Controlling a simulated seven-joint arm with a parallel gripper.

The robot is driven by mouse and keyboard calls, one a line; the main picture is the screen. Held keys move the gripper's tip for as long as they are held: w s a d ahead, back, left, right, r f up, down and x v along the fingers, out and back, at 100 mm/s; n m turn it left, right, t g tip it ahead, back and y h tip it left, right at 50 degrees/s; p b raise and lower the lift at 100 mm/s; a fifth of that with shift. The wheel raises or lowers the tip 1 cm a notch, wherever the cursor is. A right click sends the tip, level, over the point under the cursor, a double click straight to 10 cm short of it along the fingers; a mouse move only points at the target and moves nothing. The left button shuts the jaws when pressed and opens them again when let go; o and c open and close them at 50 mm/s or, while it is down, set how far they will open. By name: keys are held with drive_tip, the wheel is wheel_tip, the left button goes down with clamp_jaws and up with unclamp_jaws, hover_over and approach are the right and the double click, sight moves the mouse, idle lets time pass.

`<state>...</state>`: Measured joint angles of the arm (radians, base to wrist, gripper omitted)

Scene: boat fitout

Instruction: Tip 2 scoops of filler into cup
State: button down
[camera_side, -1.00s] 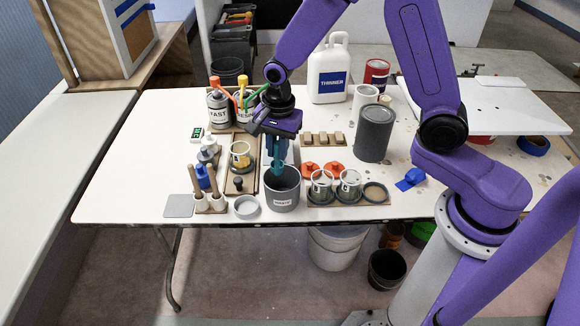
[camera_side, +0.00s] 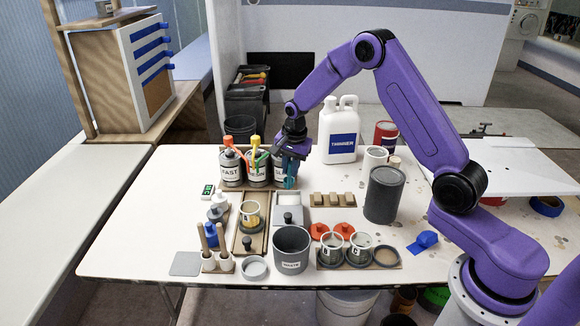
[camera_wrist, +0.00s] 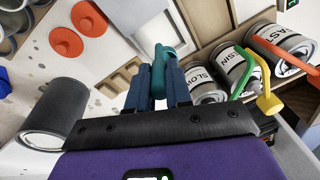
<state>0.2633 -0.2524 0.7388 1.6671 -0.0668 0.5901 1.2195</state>
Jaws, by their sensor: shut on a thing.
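My gripper (camera_side: 290,176) is shut on a teal tool, probably the scoop (camera_wrist: 159,70), gripped between the blue fingers in the wrist view. The scoop's bowl and any filler in it cannot be made out. In the side view the gripper hangs above the back middle of the table, just right of the labelled cans. A pale rectangular tub (camera_side: 289,214) with a dark knob stands below it. Two clear labelled cups (camera_side: 331,248) and (camera_side: 359,251) stand at the front. Another cup with a yellow band (camera_side: 250,215) stands on a wooden board. Which cup is meant is unclear.
A grey WASTE bucket (camera_side: 291,252) stands at the front edge. Cans with coloured spouts (camera_side: 231,168) crowd the back left. Right are orange lids (camera_side: 344,229), a dark grey can (camera_side: 384,195) and a white thinner jug (camera_side: 339,132). Wooden blocks (camera_side: 333,199) lie between.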

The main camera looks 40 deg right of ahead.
drive_tip(key=shift+f, duration=4.55)
drive_tip(key=shift+r, duration=4.25)
drive_tip(key=w+a, duration=0.2)
drive_tip(key=a, duration=1.3)
drive_tip(key=w+d+f+m+g+y, duration=0.1)
drive_tip(key=d+g+y, duration=0.1)
drive_tip(key=d+y, duration=0.5)
drive_tip(key=shift+w+d+f+y, duration=0.2)
drive_tip(key=shift+w+f+y, duration=0.15)
drive_tip(key=shift+y, duration=2.05)
